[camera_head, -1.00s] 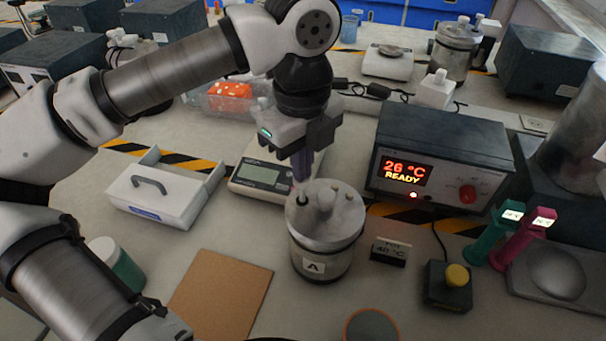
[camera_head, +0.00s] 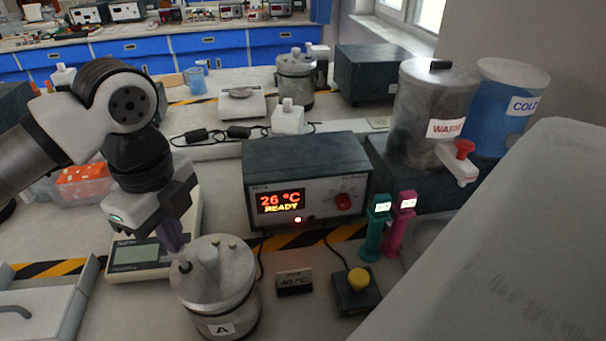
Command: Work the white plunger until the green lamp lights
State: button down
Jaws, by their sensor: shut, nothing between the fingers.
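A metal pot labelled A (camera_head: 222,310) stands at lower centre. Its grey lid (camera_head: 228,268) carries a raised pale knob (camera_head: 208,252), several small pegs and a dark stub (camera_head: 185,266) on its left side. I cannot tell for sure which part is the white plunger. My gripper (camera_head: 174,246) is shut and empty, pointing down just above the lid's left rear edge near the dark stub. Whether it touches is unclear. The control box (camera_head: 308,170) shows "26 °C READY" in red, with a small lit lamp (camera_head: 298,220) below. I see no lit green lamp on it.
A scale (camera_head: 140,258) stands behind the gripper. A yellow button box (camera_head: 357,290) and a "40 °C" card (camera_head: 294,283) lie right of the pot. Teal (camera_head: 376,225) and pink (camera_head: 401,225) handhelds stand beyond. A warm tank (camera_head: 432,105) and cold tank (camera_head: 510,100) stand right.

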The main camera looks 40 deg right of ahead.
jog(key=shift+f+b, duration=1.3)
jog(key=shift+f, duration=0.15)
jog(key=shift+r, duration=0.1)
jog(key=shift+r+p, duration=0.95)
jog(key=shift+r, duration=0.8)
jog(key=shift+f, duration=0.1)
jog(key=shift+f+b, duration=1.85)
jog(key=shift+b, duration=0.05)
jog(key=shift+r+p, duration=1.15)
jog(key=shift+r, duration=0.8)
